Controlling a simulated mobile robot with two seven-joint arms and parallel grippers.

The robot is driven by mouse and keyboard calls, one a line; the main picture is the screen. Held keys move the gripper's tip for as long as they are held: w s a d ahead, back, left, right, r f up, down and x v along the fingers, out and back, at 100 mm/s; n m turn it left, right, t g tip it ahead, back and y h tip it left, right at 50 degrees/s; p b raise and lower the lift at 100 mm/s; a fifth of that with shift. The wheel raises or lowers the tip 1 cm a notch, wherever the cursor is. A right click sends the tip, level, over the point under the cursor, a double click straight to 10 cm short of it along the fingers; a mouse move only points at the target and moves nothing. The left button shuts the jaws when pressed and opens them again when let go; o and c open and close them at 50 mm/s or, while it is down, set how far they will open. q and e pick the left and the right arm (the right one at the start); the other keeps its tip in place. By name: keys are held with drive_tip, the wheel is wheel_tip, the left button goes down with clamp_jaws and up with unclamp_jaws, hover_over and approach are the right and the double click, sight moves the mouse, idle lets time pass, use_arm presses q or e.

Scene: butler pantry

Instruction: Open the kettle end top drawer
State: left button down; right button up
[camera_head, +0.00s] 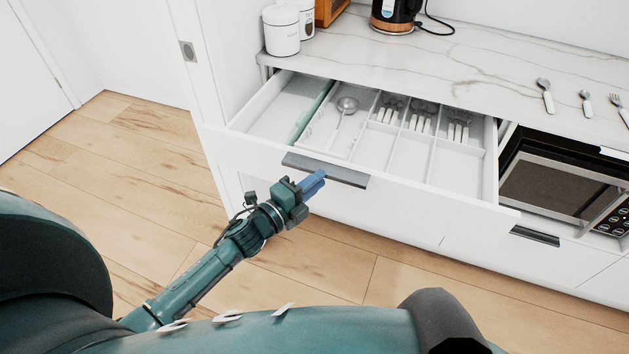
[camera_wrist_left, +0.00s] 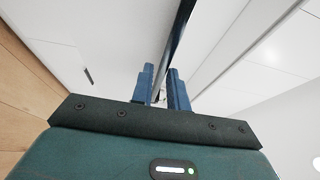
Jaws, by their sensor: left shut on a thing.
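The top drawer (camera_head: 395,189) under the kettle end of the counter stands pulled out, its inside showing. Its dark bar handle (camera_head: 345,176) runs along the front and also shows in the left wrist view (camera_wrist_left: 181,32). My left gripper (camera_head: 313,184) is at this handle, its blue fingers on either side of the bar in the wrist view (camera_wrist_left: 163,88), shut on it. The exact contact is small in the head view. The kettle (camera_head: 394,14) stands on the counter above, cut by the top edge. My right gripper is not in view.
The drawer holds a divided tray with a ladle (camera_head: 345,108) and several pieces of cutlery. A white canister (camera_head: 281,32) stands on the counter's left end. A microwave (camera_head: 560,178) sits right of the drawer. Wooden floor (camera_head: 150,150) is clear at left.

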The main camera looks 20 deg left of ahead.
use_arm(q)
drive_tip(key=c, duration=1.4)
unclamp_jaws()
drive_tip(key=shift+o, duration=0.2)
drive_tip(key=shift+s, duration=0.1)
drive_tip(key=b+v, duration=0.1)
drive_tip(key=v, duration=1.2)
drive_tip(key=s+d+f+n+g+y+p, duration=0.1)
drive_tip(key=s+d+f+n+g+y, duration=0.1)
drive_tip(key=n, duration=0.8)
drive_tip(key=s+d+f+n+g+y+p, duration=0.1)
drive_tip(key=s+d+f+n+g+y, duration=0.1)
drive_tip(key=s+d+n, duration=0.4)
wheel_tip(320, 180, down, 3)
drive_tip(key=s+n+g, duration=0.1)
drive_tip(key=n, duration=0.2)
drive_tip(key=shift+d+n+g, duration=0.25)
drive_tip(key=shift+n+g, duration=0.15)
